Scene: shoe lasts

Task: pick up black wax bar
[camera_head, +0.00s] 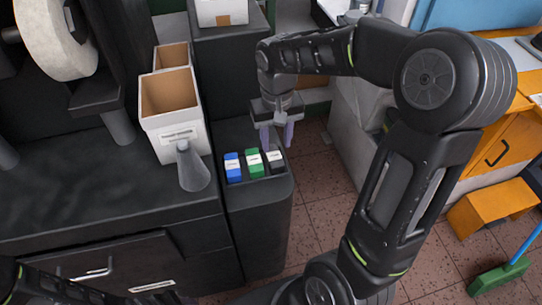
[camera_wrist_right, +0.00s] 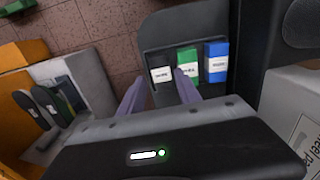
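The black wax bar (camera_head: 275,160) with a white label lies at the right end of a row of bars on a dark pedestal. In the right wrist view the black bar (camera_wrist_right: 162,75) shows mostly as its white label, between the two finger lines. My right gripper (camera_head: 277,136) is open and empty, pointing down behind and above the black bar, apart from it. Its two pale purple fingers also show in the right wrist view (camera_wrist_right: 160,93). My left gripper is out of view; only part of my left arm shows at the bottom left.
A green bar (camera_head: 254,163) and a blue bar (camera_head: 232,167) lie left of the black one in the shallow recess of the pedestal (camera_head: 258,215). A white box (camera_head: 176,118) and a grey cone (camera_head: 191,168) stand close on the left. Tiled floor lies to the right.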

